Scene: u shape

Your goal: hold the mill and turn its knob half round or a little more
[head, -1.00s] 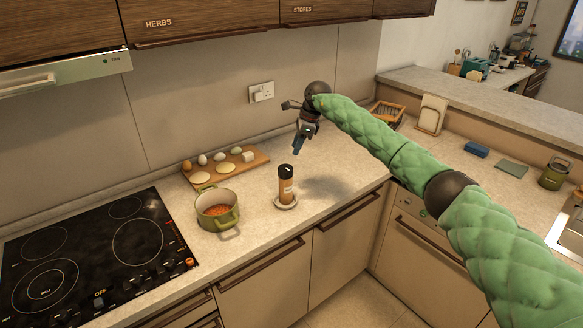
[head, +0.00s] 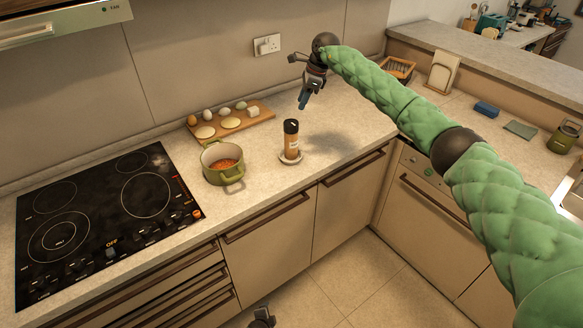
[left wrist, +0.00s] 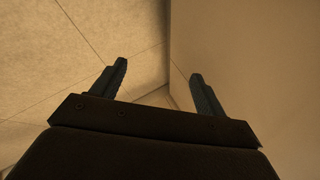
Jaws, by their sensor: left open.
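The mill (head: 291,142), amber-bodied with a dark knob (head: 291,126) on top, stands upright on a small round saucer (head: 291,159) near the counter's front edge. My right gripper (head: 304,102) hangs above and behind the mill, apart from it, its blue fingers pointing down; I cannot tell whether they are open. My left gripper (head: 262,316) shows at the bottom edge, low in front of the drawers and far from the mill. In the left wrist view its two fingers (left wrist: 158,82) are spread and empty, with floor and a cabinet face beyond.
A green pot (head: 223,166) of orange food stands left of the mill. Behind it is a wooden board (head: 250,119) with eggs and other food. The black hob (head: 95,222) is farther left. The counter (head: 345,130) right of the mill is clear.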

